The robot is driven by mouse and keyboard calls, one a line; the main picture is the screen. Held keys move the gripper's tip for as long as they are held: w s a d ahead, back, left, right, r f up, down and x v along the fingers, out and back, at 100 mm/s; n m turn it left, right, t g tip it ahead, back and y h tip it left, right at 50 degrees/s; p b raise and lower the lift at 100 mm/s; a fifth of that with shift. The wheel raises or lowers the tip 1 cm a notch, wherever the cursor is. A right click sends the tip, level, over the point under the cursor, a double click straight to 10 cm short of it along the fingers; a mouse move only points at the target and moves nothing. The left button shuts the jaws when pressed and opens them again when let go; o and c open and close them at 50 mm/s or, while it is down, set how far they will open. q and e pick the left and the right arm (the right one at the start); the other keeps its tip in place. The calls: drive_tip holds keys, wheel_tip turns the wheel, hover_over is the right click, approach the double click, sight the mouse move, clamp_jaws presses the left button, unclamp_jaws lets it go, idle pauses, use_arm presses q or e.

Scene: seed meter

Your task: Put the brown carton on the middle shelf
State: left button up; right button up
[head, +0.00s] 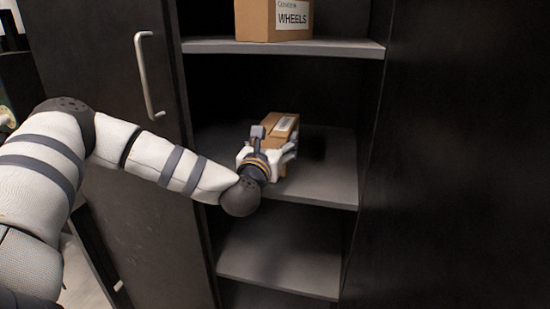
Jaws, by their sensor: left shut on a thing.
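The brown carton (283,125) with a pale label on top is inside the cabinet, at the middle shelf (327,178). My left gripper (272,148) reaches in from the left and is shut on the carton from the front. The gripper hides the carton's near lower part, so I cannot tell whether its base touches the shelf. My right gripper is not in view.
Another brown box marked WHEELS (273,20) stands on the upper shelf (290,48). A lower shelf (280,262) is empty. A dark door with a metal handle (148,75) is at the left, behind my left arm. The middle shelf is clear right of the carton.

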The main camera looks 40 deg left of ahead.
use_arm(q)
wheel_tip(320, 180, down, 3)
drive_tip(key=shift+r, duration=0.1)
drive_tip(key=shift+s+r, duration=0.1)
drive_tip(key=o, duration=1.8)
